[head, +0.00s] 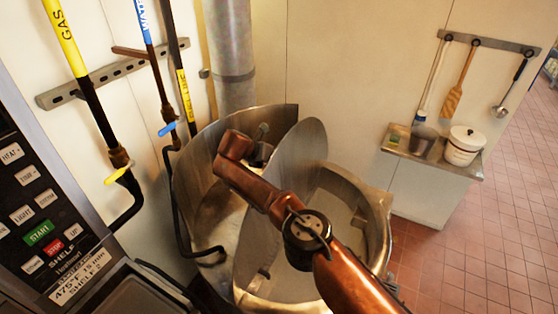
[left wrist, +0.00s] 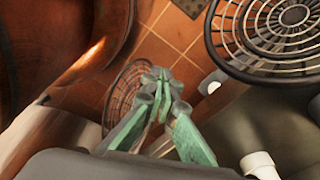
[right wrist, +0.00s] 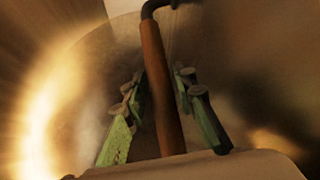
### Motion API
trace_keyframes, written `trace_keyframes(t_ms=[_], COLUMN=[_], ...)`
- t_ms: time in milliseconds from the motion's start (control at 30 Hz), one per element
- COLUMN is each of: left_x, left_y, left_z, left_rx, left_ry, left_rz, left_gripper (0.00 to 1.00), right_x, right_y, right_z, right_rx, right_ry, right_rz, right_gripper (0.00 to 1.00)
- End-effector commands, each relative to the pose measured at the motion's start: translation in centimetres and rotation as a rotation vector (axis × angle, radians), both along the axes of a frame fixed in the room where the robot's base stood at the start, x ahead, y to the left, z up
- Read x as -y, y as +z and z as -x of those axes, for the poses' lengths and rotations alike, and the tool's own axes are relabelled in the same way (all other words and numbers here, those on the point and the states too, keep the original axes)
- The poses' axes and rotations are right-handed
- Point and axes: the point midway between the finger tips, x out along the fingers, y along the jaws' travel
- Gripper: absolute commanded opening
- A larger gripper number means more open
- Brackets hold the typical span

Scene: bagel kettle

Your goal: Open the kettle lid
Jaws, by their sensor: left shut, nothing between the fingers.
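The steel kettle (head: 375,225) stands in the middle of the head view, with part of its inside showing. A large round steel panel, which looks like its lid (head: 300,160), stands steeply tilted on edge across it. My right arm reaches over from the lower right, and its gripper is mostly hidden behind the arm in the head view. In the right wrist view my right gripper (right wrist: 160,85) is open, with its fingers on both sides of a brown bar-like handle (right wrist: 158,60). Contact is unclear. My left gripper (left wrist: 165,80) is shut and empty in the left wrist view.
A curved steel wall (head: 205,150) stands behind the kettle, beside a vertical pipe (head: 230,50). Gas and water lines hang at the left by a control panel (head: 35,220). A side counter (head: 430,195) holds pots. Tiled floor (head: 480,250) is clear at right.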

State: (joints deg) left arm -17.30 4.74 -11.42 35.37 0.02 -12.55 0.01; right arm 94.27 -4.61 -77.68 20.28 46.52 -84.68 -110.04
Motion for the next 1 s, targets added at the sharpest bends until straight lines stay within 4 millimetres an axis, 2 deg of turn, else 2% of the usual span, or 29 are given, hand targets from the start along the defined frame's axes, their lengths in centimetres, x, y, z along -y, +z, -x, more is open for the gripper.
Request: trace_keyframes(t_ms=[233,600,800,1000], left_x=[0.2,0.3,0.3,0.3], left_y=[0.0,0.0,0.0,0.0], left_z=[-0.2,-0.3,-0.4,-0.4], left_rx=[0.003,0.004,0.004,0.004], left_ry=[0.000,0.000,0.000,-0.001], left_rz=[0.002,0.002,0.003,0.003], left_gripper=[0.00,0.00,0.00,0.00], right_x=[-1.1,-5.1,-6.1,-6.3], right_y=[1.4,6.7,8.0,8.1], right_z=[1.1,5.1,6.0,6.2], right_rx=[-0.002,0.002,0.002,0.001], right_ry=[0.003,0.003,0.003,0.002], right_rz=[-0.005,-0.001,-0.001,0.000], right_gripper=[0.25,0.25,0.25,0.25])
